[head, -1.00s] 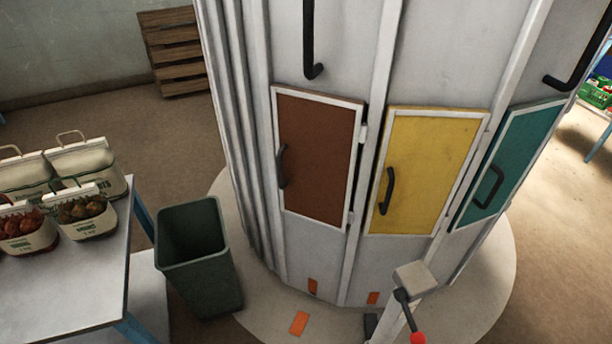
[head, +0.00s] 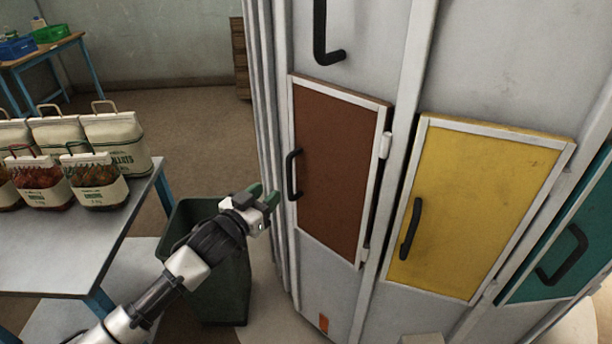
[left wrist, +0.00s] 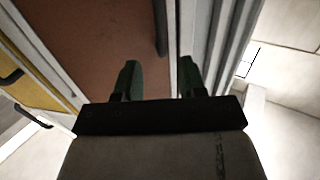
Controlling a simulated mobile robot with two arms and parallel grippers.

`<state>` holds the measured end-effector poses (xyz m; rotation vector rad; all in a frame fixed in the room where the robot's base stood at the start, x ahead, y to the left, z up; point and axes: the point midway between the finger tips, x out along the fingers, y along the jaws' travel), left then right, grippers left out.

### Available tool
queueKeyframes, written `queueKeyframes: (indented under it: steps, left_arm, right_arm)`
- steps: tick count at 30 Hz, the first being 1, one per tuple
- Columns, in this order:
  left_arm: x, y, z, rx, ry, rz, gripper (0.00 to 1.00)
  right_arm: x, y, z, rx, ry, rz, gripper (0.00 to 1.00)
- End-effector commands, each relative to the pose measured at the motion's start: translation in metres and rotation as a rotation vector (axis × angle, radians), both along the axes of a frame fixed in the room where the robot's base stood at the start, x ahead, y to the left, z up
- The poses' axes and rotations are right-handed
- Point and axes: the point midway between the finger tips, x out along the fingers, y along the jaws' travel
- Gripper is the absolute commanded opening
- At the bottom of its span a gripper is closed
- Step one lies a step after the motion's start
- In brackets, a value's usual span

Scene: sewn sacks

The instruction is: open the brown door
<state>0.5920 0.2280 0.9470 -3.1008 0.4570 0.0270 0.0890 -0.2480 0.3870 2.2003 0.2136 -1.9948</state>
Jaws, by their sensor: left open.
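The brown door (head: 335,165) sits shut in the pale grey cabinet, in a white frame, with its black handle (head: 293,175) on its left side and a hinge on its right. My left gripper (head: 264,195) is open and empty, just left of the handle and a little lower, apart from it. In the left wrist view the brown door (left wrist: 110,45) fills the upper left. My right gripper is in neither view.
A yellow door (head: 470,205) and a teal door (head: 565,240) lie to the right of the brown one. A dark green bin (head: 228,290) stands below my left arm. A table (head: 60,260) with several sacks is at the left.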

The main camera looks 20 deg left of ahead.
Motion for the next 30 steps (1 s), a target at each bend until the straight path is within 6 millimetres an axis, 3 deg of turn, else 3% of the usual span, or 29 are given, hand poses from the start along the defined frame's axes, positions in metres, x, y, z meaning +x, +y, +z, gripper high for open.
queueKeyframes:
  steps: [5, 12, 18, 24, 30]
  left_arm:
    - [0.013, -0.006, 0.009, -0.005, -0.015, -0.007, 0.41]
    - [0.056, -0.020, 0.009, -0.003, -0.015, -0.007, 0.41]
    - [0.087, -0.029, 0.008, -0.005, -0.013, -0.006, 0.41]
    - [0.101, -0.033, 0.007, -0.003, -0.013, -0.006, 0.41]
    - [0.102, -0.034, 0.006, -0.003, -0.013, -0.006, 0.41]
  right_arm:
    - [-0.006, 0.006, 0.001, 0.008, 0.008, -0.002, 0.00]
    - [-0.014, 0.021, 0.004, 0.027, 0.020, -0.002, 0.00]
    - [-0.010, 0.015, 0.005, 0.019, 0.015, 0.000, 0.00]
    - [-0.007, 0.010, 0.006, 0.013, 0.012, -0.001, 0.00]
    - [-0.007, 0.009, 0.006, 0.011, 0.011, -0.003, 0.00]
